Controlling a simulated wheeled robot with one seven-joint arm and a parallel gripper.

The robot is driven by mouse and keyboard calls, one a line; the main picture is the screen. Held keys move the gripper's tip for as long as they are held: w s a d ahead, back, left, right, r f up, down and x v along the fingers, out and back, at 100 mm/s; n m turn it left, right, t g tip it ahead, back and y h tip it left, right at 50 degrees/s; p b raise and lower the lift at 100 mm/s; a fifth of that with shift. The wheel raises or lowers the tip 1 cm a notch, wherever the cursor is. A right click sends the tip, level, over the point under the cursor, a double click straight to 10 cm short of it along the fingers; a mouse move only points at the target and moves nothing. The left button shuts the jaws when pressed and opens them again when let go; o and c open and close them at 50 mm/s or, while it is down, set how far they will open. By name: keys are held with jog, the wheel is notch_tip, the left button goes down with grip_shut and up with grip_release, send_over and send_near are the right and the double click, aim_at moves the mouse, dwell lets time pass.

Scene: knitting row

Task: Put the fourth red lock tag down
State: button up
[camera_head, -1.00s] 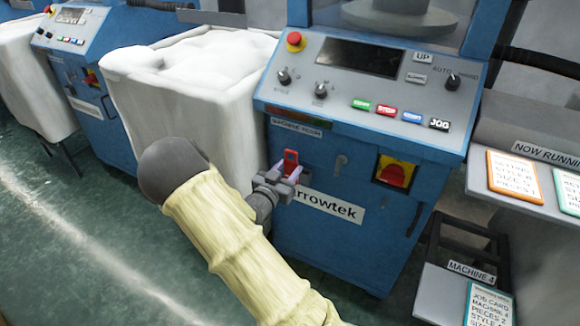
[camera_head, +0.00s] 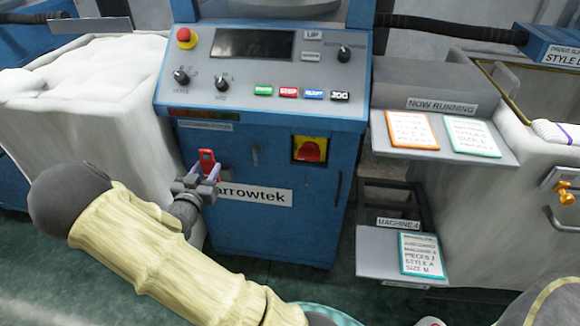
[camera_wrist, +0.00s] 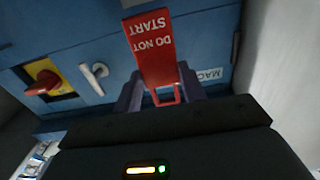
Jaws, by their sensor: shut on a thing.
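A red lock tag (camera_wrist: 151,50) with white "DO NOT START" lettering is held between the fingers of my gripper (camera_wrist: 156,98) in the wrist view. In the head view the same red tag (camera_head: 207,161) stands upright above my gripper (camera_head: 200,184), in front of the blue machine's (camera_head: 265,225) face. My gripper is shut on the tag's lower end, a red loop. The machine's red and yellow isolator switch (camera_head: 310,149) is to the right of the tag, and it also shows in the wrist view (camera_wrist: 43,84). No other lock tag is visible.
A shelf (camera_head: 450,150) marked NOW RUNNING holds two cards. Below it, a lower shelf (camera_head: 376,255) marked MACHINE 4 has a job card (camera_head: 422,257) at its right and bare room at its left. White padded bins (camera_head: 90,110) flank the machine.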

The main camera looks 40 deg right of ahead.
jog(key=r+p+v, duration=0.2)
jog(key=v, duration=0.9)
jog(key=shift+r, duration=0.25)
jog(key=b, duration=0.2)
send_over(221, 157)
jog(key=v, duration=0.4)
jog(key=shift+d, duration=0.2)
notch_tip(221, 157, down, 3)
jog(key=shift+w+f+b, duration=0.1)
jog(key=shift+b, duration=0.55)
jog(key=shift+f, duration=0.15)
jog(key=shift+f+b, duration=0.55)
jog(key=shift+f, duration=1.2)
